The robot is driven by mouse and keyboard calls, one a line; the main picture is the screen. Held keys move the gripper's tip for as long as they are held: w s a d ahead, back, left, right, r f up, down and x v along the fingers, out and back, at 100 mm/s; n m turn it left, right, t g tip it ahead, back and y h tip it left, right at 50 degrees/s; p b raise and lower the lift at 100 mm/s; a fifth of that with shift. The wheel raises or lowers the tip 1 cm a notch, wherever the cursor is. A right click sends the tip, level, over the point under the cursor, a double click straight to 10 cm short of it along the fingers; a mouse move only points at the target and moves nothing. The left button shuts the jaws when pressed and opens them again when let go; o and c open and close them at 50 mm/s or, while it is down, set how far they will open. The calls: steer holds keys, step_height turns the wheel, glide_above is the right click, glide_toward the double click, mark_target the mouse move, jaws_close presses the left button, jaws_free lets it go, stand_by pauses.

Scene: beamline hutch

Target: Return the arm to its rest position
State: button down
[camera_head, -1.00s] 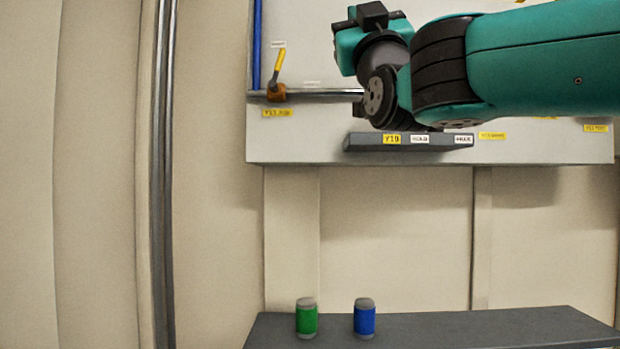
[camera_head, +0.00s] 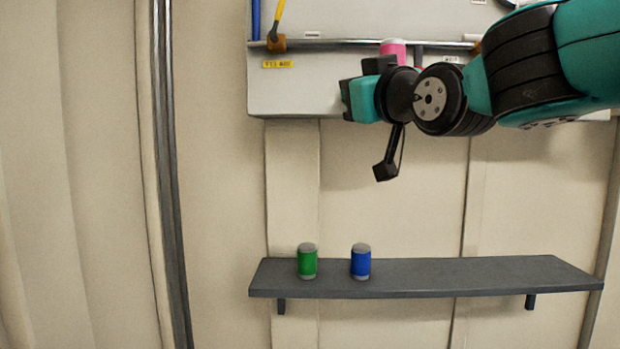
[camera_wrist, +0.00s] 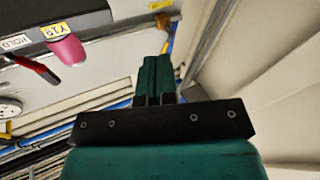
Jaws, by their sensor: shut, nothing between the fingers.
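My arm reaches in from the right in the head view, in front of the white panel (camera_head: 300,98). My gripper (camera_wrist: 154,62) shows in the wrist view with its two teal fingers together and nothing between them. In the head view my gripper end points left and away, and its fingertips are hard to make out. It appears clear of the lower shelf and its cans.
A green can (camera_head: 307,262) and a blue can (camera_head: 360,262) stand on the grey shelf (camera_head: 460,275).

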steer(key=s+d+f+g+h, duration=0.15)
steer(key=s+f+g, duration=0.4)
steer(key=f, duration=0.55)
steer(key=s+d+f+g+h, duration=0.15)
steer(key=s+f+g, duration=0.4)
steer(key=f, duration=0.55)
steer(key=s+d+f+g, duration=0.2)
steer(key=s+f, duration=0.3)
steer(key=s, duration=0.3)
steer(key=s+d+f+m+g+h, duration=0.1)
steer(key=s+d+f+g, duration=0.2)
steer(key=s+f+g, duration=0.2)
steer(key=s, duration=0.3)
steer(key=shift+s+d+f, duration=0.2)
steer(key=shift+s+f, duration=0.1)
steer(key=shift+f, duration=0.05)
